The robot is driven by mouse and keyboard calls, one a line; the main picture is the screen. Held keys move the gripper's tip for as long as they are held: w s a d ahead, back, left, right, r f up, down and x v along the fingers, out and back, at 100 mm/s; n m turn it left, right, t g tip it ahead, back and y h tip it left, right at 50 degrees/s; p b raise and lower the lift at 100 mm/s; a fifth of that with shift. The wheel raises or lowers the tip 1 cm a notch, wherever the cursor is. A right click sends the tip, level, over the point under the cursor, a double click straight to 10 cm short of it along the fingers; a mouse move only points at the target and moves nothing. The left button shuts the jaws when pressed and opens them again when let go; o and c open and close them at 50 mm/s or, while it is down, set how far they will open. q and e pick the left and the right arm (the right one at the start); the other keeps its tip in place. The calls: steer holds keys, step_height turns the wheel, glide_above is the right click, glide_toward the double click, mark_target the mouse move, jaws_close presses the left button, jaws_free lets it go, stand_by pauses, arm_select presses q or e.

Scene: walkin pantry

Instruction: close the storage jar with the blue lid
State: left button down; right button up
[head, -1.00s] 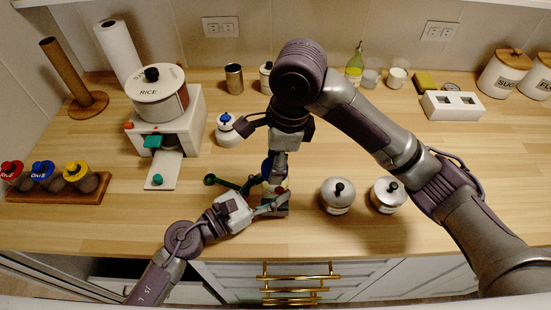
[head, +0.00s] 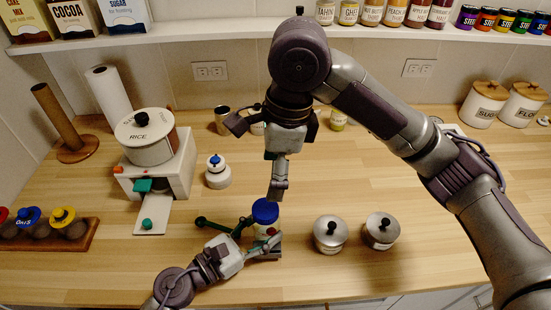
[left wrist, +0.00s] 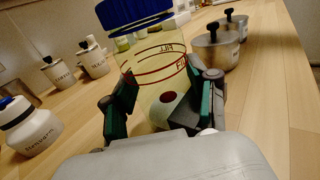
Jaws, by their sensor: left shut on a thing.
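The storage jar (left wrist: 158,68) is clear and yellowish with red fill lines, and stands between my left gripper's fingers in the left wrist view. My left gripper (head: 262,246) is shut on its lower part at the counter. The blue lid (head: 265,211) is at the top of the jar; it also shows in the left wrist view (left wrist: 135,18), cut by the frame edge. I cannot tell whether it is fully seated. A dark red round thing shows low in the jar.
Two metal pots (head: 330,236) with black knobs stand right of the jar. A white bottle (head: 217,175) with a blue top stands behind left, near the rice dispenser (head: 160,165).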

steer(key=r, duration=0.2)
steer(key=shift+d+r, duration=0.2)
steer(key=shift+r, duration=0.15)
arm_select(q)
steer(key=shift+c, duration=1.2)
jaws_free()
steer(key=shift+s+a, duration=0.1)
steer(key=v, duration=1.1)
steer(key=shift+s+a, duration=0.2)
steer(key=shift+a, duration=0.1)
